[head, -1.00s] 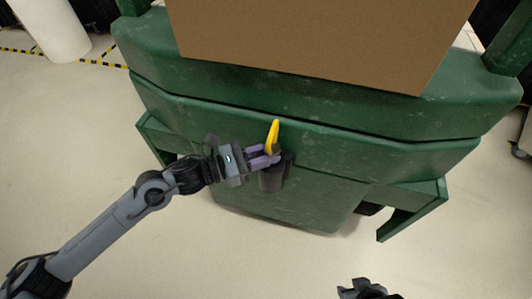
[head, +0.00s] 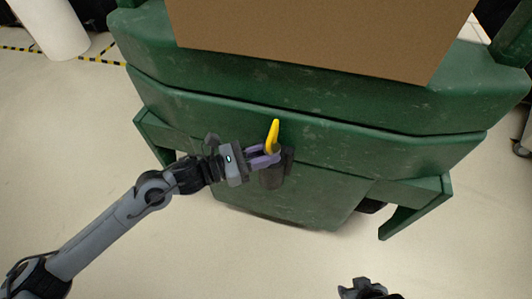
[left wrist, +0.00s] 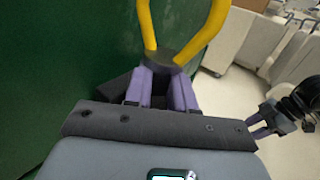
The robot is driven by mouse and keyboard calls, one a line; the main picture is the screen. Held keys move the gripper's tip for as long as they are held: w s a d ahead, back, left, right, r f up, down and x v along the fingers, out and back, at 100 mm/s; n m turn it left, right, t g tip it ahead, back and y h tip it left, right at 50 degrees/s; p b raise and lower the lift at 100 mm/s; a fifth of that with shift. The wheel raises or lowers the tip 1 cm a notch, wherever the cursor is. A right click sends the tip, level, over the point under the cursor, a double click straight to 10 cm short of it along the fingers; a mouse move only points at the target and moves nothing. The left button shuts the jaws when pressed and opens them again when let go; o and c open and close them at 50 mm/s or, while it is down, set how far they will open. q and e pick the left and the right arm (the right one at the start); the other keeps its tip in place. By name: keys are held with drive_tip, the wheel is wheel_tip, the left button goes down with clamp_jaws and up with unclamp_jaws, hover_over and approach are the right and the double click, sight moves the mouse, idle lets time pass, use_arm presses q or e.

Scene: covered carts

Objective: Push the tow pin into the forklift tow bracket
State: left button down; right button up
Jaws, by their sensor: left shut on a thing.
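The tow pin has a yellow loop handle (head: 273,135) and a dark head (left wrist: 174,59). My left gripper (head: 266,157) is shut on the pin just below the handle. In the left wrist view its purple fingers (left wrist: 167,90) press on either side of the dark head, and the handle rises above them. The dark tow bracket (head: 272,178) is on the front of the green cart, directly below the fingers. The pin's lower end is hidden, so I cannot tell how deep it sits. My right gripper (left wrist: 262,126) shows small in the left wrist view, away from the pin.
The green cart (head: 410,145) carries a large brown box (head: 320,35) and has side brackets low at left and right. A white roll (head: 52,25) stands at the upper left. The pale floor in front of the cart is clear.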

use_arm(q)
drive_tip(key=c, duration=0.9)
unclamp_jaws()
drive_tip(key=shift+w, duration=0.1)
drive_tip(key=shift+o, duration=0.2)
drive_tip(key=shift+f, duration=0.1)
drive_tip(key=shift+f, duration=0.2)
drive_tip(key=shift+s+a+r+p, duration=0.1)
drive_tip(key=shift+s+a+p, duration=0.1)
drive_tip(key=shift+a+p, duration=0.35)
drive_tip(key=p+v, duration=0.3)
drive_tip(key=v, duration=0.6)
drive_tip(key=shift+a, duration=0.3)
drive_tip(key=shift+s+r, duration=0.15)
drive_tip(key=shift+s, duration=0.05)
